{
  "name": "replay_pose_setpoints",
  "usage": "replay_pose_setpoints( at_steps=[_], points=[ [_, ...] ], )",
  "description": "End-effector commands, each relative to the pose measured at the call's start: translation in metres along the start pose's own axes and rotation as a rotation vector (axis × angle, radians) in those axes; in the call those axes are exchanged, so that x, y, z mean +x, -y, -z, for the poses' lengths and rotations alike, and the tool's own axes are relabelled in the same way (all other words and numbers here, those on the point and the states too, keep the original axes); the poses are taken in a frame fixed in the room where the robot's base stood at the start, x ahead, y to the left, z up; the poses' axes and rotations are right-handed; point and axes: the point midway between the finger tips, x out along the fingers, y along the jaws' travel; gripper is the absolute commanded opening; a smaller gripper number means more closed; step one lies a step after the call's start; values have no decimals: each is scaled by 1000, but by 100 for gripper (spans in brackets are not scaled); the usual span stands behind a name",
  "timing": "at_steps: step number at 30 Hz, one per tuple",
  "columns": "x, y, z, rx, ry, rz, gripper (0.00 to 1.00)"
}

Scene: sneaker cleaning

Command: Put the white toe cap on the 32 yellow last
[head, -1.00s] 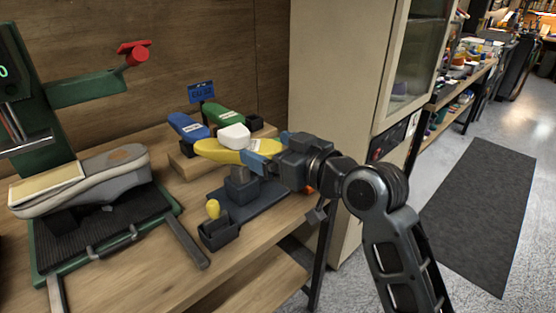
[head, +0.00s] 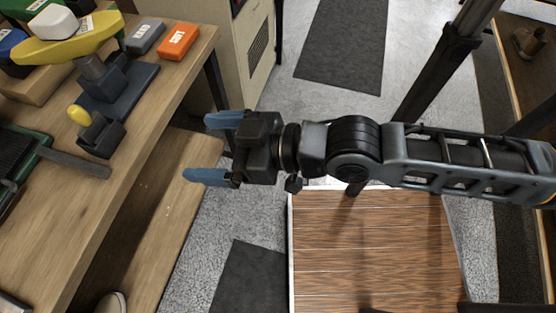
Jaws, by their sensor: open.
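The yellow last (head: 78,41) stands on a dark stand on the wooden bench at the upper left of the head view. The white toe cap (head: 52,22) sits on top of the yellow last, toward its left end. The number on the last is too small to read. My gripper (head: 204,148) is open and empty, with its two blue fingers spread. It hangs beyond the bench's right edge, well apart from the last and the cap.
Grey (head: 144,37) and orange (head: 178,41) blocks lie at the bench's back right. A yellow-knobbed lever (head: 78,115) stands before the last. A lower wooden shelf (head: 165,215) runs under the bench. Grey floor with dark mats (head: 342,45) lies right of it.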

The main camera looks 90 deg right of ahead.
Motion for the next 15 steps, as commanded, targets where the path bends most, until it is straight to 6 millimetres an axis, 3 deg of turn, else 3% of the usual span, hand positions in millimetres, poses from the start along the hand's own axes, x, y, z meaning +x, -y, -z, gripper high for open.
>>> replay_pose_setpoints(
  at_steps=[1,6,10,15],
  points=[
    [-20,7,-9,-13,17,27,94],
    [-71,19,-19,-48,25,102,94],
    [-94,23,-20,-63,24,144,94],
    [-105,25,-20,-70,22,163,94]
  ],
)
